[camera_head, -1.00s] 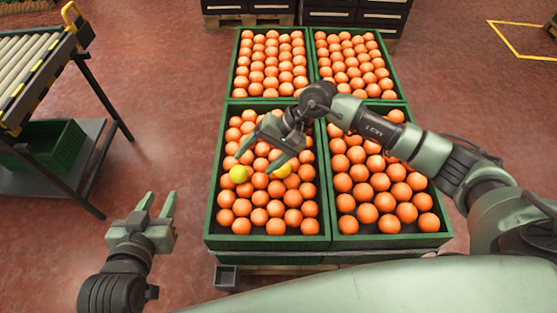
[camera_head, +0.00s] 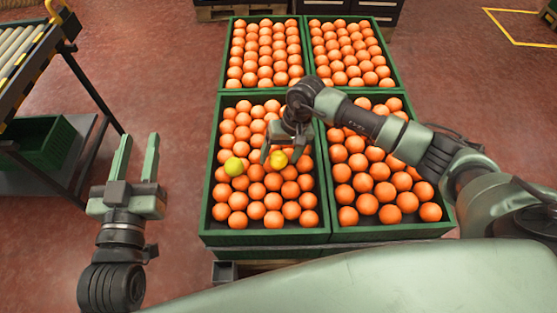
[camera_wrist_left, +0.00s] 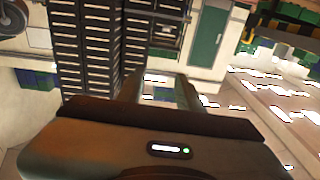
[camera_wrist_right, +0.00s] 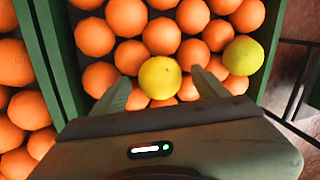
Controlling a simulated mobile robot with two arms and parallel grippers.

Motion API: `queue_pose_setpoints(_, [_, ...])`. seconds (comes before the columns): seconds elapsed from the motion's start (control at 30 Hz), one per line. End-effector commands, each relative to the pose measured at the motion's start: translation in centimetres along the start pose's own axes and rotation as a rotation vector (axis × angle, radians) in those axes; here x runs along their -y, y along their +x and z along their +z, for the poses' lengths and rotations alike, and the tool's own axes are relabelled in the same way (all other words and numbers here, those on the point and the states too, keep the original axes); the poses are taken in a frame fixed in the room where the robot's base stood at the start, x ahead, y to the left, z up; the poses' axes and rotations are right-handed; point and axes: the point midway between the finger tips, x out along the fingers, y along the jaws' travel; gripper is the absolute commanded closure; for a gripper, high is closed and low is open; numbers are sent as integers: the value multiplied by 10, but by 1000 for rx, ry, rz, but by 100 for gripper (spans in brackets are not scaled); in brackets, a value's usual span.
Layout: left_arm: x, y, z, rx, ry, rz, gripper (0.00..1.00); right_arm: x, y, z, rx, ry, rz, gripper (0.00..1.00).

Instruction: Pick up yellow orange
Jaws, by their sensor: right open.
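Two yellow oranges lie among orange ones in the front left crate (camera_head: 212,228). One yellow orange (camera_head: 278,160) is at my right gripper (camera_head: 272,152), and the other yellow-green orange (camera_head: 234,166) lies to its left. In the right wrist view the nearer yellow orange (camera_wrist_right: 160,77) sits between the tips of my open right gripper (camera_wrist_right: 160,88). The other yellow orange (camera_wrist_right: 243,56) is to the right there. I cannot tell whether the fingers touch the nearer one. My left gripper (camera_head: 136,158) is open and empty, raised left of the crates.
Three more green crates full of oranges adjoin this one, at the back and right. A roller conveyor (camera_head: 28,50) stands at the left, with a green bin (camera_head: 40,146) on a shelf below. Red floor is free between conveyor and crates.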

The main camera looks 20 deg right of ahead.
Motion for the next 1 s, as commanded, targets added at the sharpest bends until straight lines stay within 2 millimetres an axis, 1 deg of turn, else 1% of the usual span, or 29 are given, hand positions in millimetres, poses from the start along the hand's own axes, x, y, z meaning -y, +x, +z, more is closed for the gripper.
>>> queue_pose_setpoints(0.23, [0, 0, -2, -11, 0, 1, 64, 0, 1, 0, -1, 0, -1, 26])
queue_pose_setpoints(0.27, [0, 0, -2, -11, 0, 1, 64, 0, 1, 0, -1, 0, -1, 31])
queue_pose_setpoints(0.3, [0, 0, -2, -11, 0, 1, 64, 0, 1, 0, -1, 0, -1, 43])
queue_pose_setpoints(0.37, [0, 0, -2, -11, 0, 0, 64, 0, 1, 0, 0, 0, -1, 59])
queue_pose_setpoints(0.4, [0, 0, -2, -10, 0, 0, 64, 0, 1, 0, 0, 0, -1, 70])
queue_pose_setpoints(0.5, [0, 0, -2, -10, 0, 0, 64, 0, 1, 0, -1, 0, -1, 94])
queue_pose_setpoints(0.73, [0, 0, -3, -10, 0, 0, 64, 0, 0, 0, -1, 0, -1, 94])
queue_pose_setpoints(0.87, [0, 0, -1, 3, 0, 0, 64, 1, -5, -1, -2, -1, 0, 94])
queue_pose_setpoints(1.0, [3, -3, 17, 97, 1, -6, 64, 5, -18, -2, -3, -1, 0, 94])
